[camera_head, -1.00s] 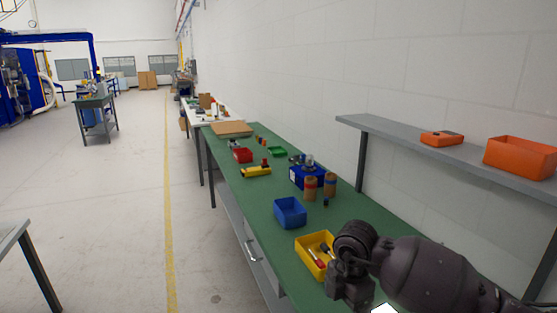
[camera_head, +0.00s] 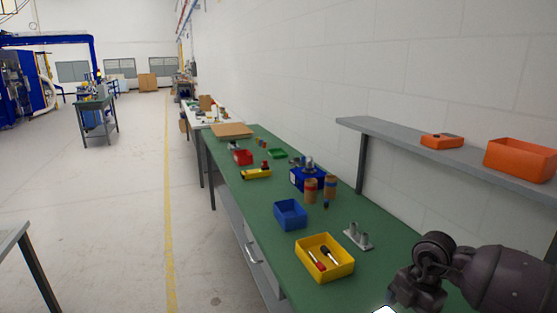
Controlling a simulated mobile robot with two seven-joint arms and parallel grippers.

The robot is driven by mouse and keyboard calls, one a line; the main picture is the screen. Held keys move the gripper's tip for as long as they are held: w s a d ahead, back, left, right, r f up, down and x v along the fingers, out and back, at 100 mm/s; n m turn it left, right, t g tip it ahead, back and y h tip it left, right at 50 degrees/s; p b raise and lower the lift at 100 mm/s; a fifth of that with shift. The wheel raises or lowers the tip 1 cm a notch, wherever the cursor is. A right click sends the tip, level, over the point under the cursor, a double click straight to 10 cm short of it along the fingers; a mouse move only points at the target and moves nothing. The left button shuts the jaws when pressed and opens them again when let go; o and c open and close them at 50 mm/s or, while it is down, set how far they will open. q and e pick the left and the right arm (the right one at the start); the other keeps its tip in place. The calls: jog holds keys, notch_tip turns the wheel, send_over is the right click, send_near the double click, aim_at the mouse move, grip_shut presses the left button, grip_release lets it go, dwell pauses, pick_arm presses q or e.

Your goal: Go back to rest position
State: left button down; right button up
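My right arm (camera_head: 500,275) comes in from the lower right, above the near end of the green workbench (camera_head: 345,290). Its dark wrist part is at the bottom edge, to the right of the yellow bin (camera_head: 325,258). A small white piece shows below it, cut off by the frame. The fingers of my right gripper do not show, so I cannot tell their state. My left arm and gripper are not in view.
The yellow bin holds screwdriver-like tools. A grey metal fixture with posts (camera_head: 358,238) stands beside it. A blue bin (camera_head: 290,214) and brown cylinders (camera_head: 311,190) stand farther along. A grey shelf (camera_head: 430,155) carries orange bins (camera_head: 522,158).

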jog(key=s+a+f+t+y, duration=0.25)
jog(key=s+a+y, duration=0.35)
jog(key=y, duration=0.5)
jog(key=s+d+f+m+t+h, duration=0.3)
jog(key=s+d+m+h, duration=0.15)
jog(key=d, duration=0.45)
jog(key=s+d+f+m+t+h, duration=0.2)
jog(key=s+d+f+m+h, duration=0.3)
jog(key=d, duration=0.4)
jog(key=s+d+f+m+t+h, duration=0.2)
jog(key=s+d+m+t+h, duration=0.15)
jog(key=s+d, duration=0.4)
jog(key=w+a+f+m+b, duration=0.1)
jog(key=a+f+m, duration=0.2)
jog(key=a, duration=0.7)
jog(key=w+a+f+m+t, duration=0.1)
jog(key=a+f+m, duration=0.2)
jog(key=a+m, duration=0.3)
jog(key=a, duration=0.3)
jog(key=shift+a+f+b, duration=0.25)
jog(key=shift+a+b, duration=0.1)
